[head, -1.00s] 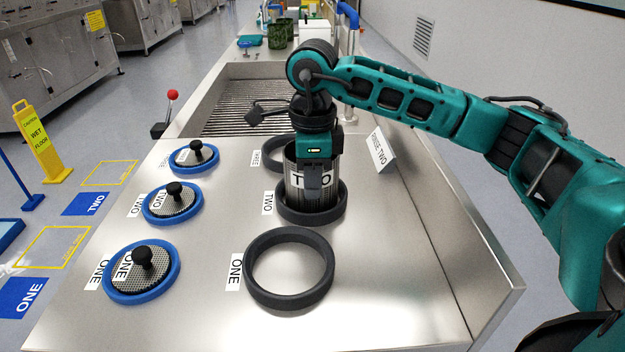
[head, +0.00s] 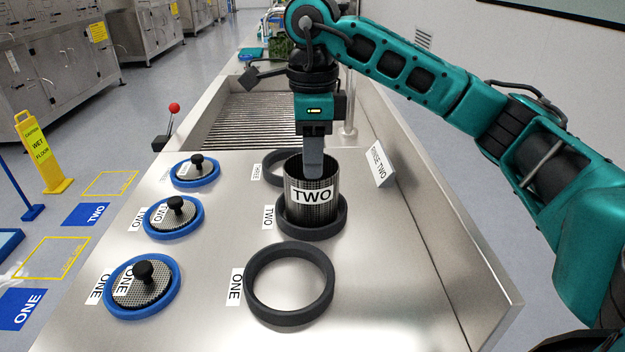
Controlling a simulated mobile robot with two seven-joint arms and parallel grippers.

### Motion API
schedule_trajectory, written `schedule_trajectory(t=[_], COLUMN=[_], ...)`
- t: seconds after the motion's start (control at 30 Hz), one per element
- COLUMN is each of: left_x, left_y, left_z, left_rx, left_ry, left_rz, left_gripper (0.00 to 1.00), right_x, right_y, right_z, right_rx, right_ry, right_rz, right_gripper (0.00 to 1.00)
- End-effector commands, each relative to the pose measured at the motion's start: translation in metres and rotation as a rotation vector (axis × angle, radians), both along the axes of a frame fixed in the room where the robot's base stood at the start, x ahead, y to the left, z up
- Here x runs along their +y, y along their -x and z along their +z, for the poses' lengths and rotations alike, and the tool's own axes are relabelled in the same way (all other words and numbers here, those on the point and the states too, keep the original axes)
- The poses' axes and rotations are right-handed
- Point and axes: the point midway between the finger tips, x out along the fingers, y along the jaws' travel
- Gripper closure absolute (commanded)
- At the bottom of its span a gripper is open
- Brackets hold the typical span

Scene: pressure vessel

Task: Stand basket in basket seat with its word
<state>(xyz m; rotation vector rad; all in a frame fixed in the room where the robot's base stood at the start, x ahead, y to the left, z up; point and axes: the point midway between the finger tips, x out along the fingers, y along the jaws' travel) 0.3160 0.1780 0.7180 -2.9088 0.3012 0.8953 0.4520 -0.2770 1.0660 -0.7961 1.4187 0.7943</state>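The mesh basket (head: 312,207) with the label "TWO" stands upright inside the black ring seat (head: 338,222) whose plate (head: 268,216) also reads "TWO". My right gripper (head: 313,172) is straight above it, pointing down, with its fingertip around the basket's upper rim. Only the near finger shows clearly; the far one is hidden behind it. The gripper is off the basket's label and no longer holds the basket. The ring seat ONE (head: 327,292) in front is empty. The ring seat THREE (head: 272,168) behind is partly hidden by the basket. My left gripper is out of view.
Three mesh lids with black knobs sit in blue rings on the left: ONE (head: 142,287), TWO (head: 174,214) and THREE (head: 195,170). A "RINSE TWO" sign (head: 381,166) stands to the right. A grated basin (head: 250,122) lies behind.

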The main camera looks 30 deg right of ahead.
Motion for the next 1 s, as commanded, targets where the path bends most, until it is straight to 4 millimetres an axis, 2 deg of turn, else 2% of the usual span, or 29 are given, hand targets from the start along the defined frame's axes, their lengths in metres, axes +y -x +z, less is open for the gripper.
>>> schedule_trajectory(t=[0.03, 0.1, 0.27, 1.0], left_x=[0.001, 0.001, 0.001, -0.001], left_y=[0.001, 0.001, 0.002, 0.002], left_z=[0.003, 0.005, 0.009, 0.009], left_rx=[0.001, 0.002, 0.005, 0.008], left_ry=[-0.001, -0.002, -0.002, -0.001], left_rz=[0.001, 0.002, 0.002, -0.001], left_gripper=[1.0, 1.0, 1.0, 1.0], right_x=[0.0, 0.0, 0.0, 0.0], right_y=[0.0, 0.0, 0.0, 0.0], right_z=[0.013, 0.025, 0.038, 0.04], right_rx=[-0.003, -0.003, 0.0, 0.001], right_ry=[-0.001, 0.001, 0.001, 0.0], right_rz=[0.001, 0.0, -0.001, 0.0], right_gripper=[0.67, 0.67, 0.67, 0.67])
